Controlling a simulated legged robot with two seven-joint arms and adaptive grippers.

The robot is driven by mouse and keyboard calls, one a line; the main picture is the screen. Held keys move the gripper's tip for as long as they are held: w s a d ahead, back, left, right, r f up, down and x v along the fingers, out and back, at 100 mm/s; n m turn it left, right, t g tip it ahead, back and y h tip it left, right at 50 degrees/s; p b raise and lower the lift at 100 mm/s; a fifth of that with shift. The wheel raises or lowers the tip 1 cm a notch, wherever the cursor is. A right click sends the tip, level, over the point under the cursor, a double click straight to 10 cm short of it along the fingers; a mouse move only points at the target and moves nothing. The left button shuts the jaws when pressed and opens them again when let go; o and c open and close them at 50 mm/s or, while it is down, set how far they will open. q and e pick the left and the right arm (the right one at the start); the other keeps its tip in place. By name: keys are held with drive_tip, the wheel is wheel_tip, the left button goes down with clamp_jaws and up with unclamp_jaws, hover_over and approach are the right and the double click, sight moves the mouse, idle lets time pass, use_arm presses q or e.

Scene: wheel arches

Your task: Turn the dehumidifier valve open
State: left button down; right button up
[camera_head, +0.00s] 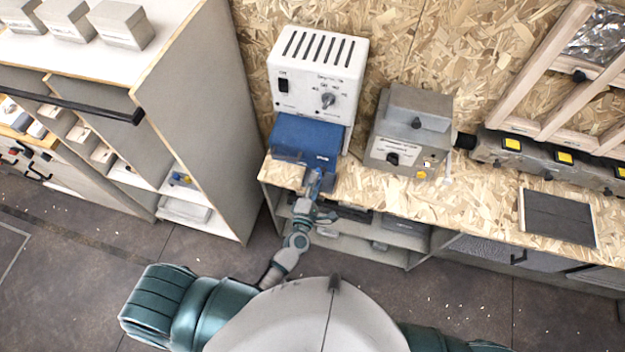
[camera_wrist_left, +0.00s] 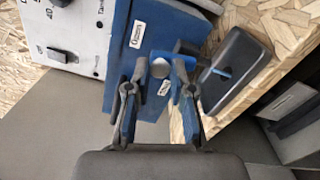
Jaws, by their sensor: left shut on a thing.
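The dehumidifier (camera_head: 322,62) is a white box with a slotted top, a black switch and a grey dial (camera_head: 328,99). It stands on the chipboard bench against the wall, with a blue tank (camera_head: 303,136) at its lower front. In the left wrist view the blue tank (camera_wrist_left: 140,38) fills the upper middle. A small valve with a grey round face (camera_wrist_left: 160,68) and blue parts sits at the tank's front. My left gripper (camera_head: 316,172) reaches the tank's front; in the wrist view its fingers (camera_wrist_left: 160,76) are on both sides of the valve, closed on it. My right gripper is out of view.
A grey box (camera_head: 411,125) with a black knob stands on the bench to the right. A dark flat panel (camera_head: 557,217) lies farther right. A tall grey shelf unit (camera_head: 200,120) stands close on the left. A dark tray (camera_wrist_left: 235,70) shows right of the fingers.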

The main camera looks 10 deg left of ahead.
use_arm(q)
drive_tip(key=shift+s+d+f+m+p, duration=0.1)
drive_tip(key=shift+d+m+p, duration=0.3)
drive_tip(key=shift+m, duration=0.4)
drive_tip(key=shift+f, duration=0.1)
drive_tip(key=c, duration=1)
unclamp_jaws()
drive_tip(key=s, duration=1.2)
drive_tip(key=shift+a, duration=0.15)
drive_tip(key=shift+w, duration=0.1)
